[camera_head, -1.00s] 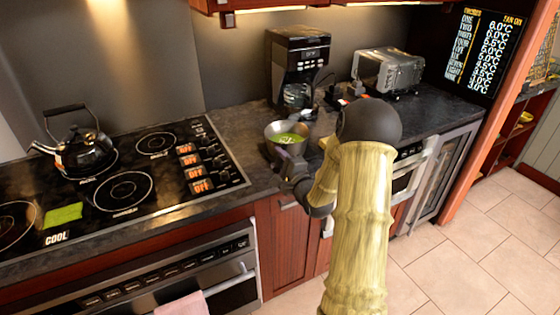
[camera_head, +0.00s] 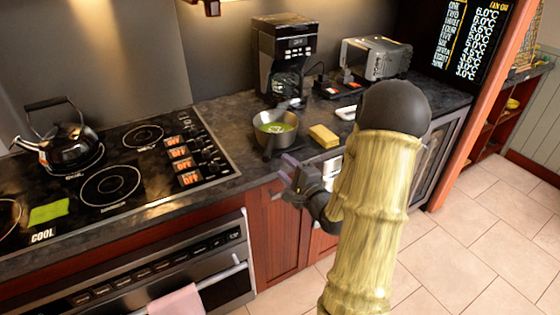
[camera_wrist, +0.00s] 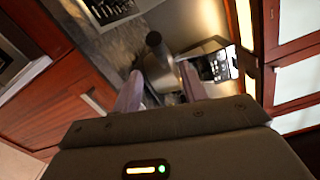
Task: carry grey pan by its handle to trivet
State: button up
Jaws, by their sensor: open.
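The grey pan (camera_head: 259,126) stands on the dark counter right of the cooktop, with green contents inside. Its dark handle (camera_head: 268,149) points toward the counter's front edge. My gripper (camera_head: 287,169) is open and empty, just in front of and right of the handle, apart from it. In the wrist view, a dark round-ended bar (camera_wrist: 154,42), seemingly the handle, shows beyond and between my spread fingers (camera_wrist: 160,90). A flat green square (camera_head: 49,211) lies on the cooktop at the left; it may be the trivet, but I cannot tell.
A yellow block (camera_head: 323,136) lies right of the pan. A coffee maker (camera_head: 284,50) and a toaster oven (camera_head: 376,58) stand behind. A black kettle (camera_head: 68,147) sits on the cooktop (camera_head: 160,205). A pink towel (camera_head: 178,302) hangs on the oven front.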

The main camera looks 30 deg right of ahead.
jog(key=shift+s+d, duration=0.15)
jog(key=shift+s, duration=0.55)
jog(key=shift+w+d, duration=0.1)
jog(key=shift+w, duration=0.15)
jog(key=shift+f, duration=0.1)
